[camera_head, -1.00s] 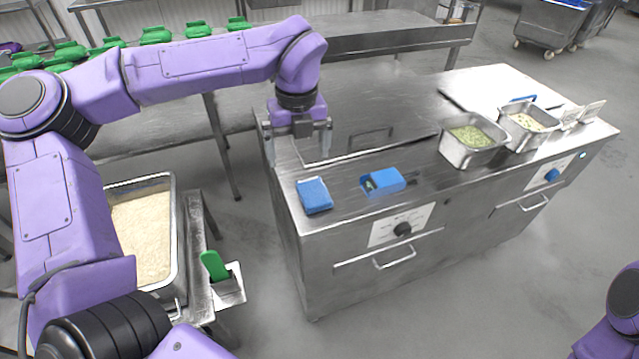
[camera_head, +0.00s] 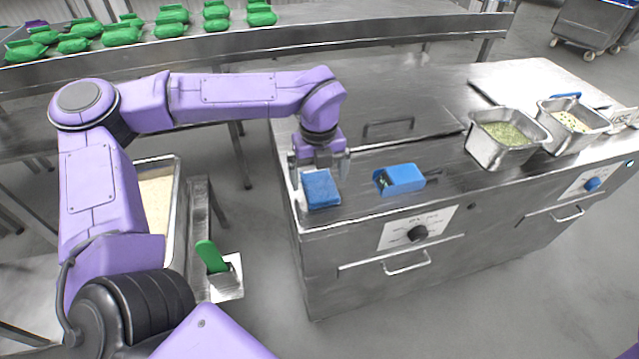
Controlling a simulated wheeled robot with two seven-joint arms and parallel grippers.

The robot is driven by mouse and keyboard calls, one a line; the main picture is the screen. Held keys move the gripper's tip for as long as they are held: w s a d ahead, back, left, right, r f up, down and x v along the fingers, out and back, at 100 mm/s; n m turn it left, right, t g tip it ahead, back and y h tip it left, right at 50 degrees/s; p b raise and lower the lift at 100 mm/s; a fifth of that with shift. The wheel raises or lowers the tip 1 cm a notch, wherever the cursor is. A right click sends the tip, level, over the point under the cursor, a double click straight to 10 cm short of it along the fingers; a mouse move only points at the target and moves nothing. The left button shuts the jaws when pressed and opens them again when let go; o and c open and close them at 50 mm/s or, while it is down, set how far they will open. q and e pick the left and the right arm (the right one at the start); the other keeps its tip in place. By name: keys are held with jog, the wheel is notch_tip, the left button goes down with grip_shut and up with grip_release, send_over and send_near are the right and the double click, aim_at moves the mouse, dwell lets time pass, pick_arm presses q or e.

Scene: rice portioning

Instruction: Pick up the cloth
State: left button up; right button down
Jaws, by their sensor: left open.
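The cloth (camera_head: 321,190) is a folded blue pad lying flat near the front left corner of the steel counter. My left gripper (camera_head: 319,173) is open and points down at the far edge of the cloth. One finger shows at the left of the cloth and the other at its upper right. I cannot tell whether the fingers touch it. My right gripper is out of view.
A blue box (camera_head: 399,179) lies just right of the cloth. Steel pans with green food (camera_head: 491,152) and pale food (camera_head: 566,131) stand further right. A rice tray (camera_head: 176,215) and a green-handled tool (camera_head: 211,256) are at lower left.

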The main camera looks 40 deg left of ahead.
aim_at(319, 184)
pick_arm(q)
notch_tip(319, 184, down, 2)
jog(key=shift+w+f, duration=0.1)
jog(key=shift+w, duration=0.05)
jog(key=c, duration=1.1)
jog(key=shift+o, duration=0.2)
notch_tip(319, 184, up, 10)
jog(key=b, duration=0.1)
